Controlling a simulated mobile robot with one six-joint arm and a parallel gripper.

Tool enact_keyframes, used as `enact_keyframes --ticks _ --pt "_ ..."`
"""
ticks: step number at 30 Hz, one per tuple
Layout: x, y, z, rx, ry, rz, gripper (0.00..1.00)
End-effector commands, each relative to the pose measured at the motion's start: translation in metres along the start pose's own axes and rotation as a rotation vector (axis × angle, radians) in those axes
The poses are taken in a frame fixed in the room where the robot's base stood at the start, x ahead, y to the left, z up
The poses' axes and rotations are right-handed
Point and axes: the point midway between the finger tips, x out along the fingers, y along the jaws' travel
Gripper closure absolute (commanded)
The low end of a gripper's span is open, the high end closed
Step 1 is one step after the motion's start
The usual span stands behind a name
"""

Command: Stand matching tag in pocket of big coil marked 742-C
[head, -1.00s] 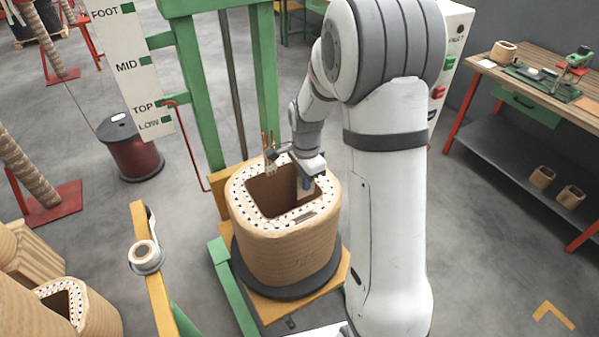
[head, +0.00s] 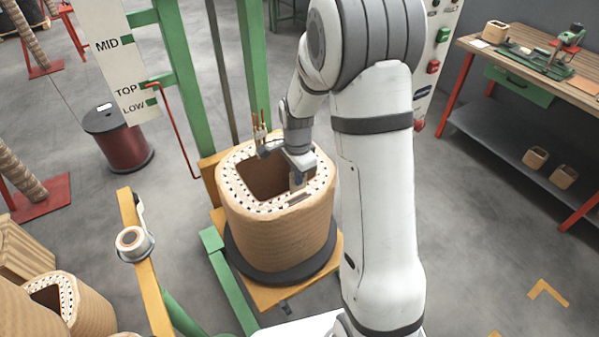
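The big coil (head: 275,228) is a tan, wound block with rounded corners and a square opening. It stands on a dark round plate, and its pale top rim is dotted with dark spots. A small greyish slot-like patch (head: 299,198) shows on the front right of the rim; I cannot tell whether it is the pocket. My gripper (head: 298,180) is over the right side of the opening, pointing down. A small pale tan piece shows at its fingertips, too small to identify as a tag. Whether the fingers are shut on it is unclear. No 742-C marking is readable.
A green frame (head: 190,85) with a level board (head: 118,50) stands behind the coil. Upright copper leads (head: 259,130) rise from the rim's back. A smaller coil (head: 75,305) is at lower left, and a workbench (head: 530,70) at right.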

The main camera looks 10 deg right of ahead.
Motion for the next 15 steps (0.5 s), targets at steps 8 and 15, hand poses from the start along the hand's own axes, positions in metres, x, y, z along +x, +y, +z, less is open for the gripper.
enact_keyframes --ticks 8,15 --pt "0.023 0.000 0.000 -0.001 -0.001 0.002 1.00" --pt "0.040 0.000 0.001 -0.001 0.000 0.001 1.00"
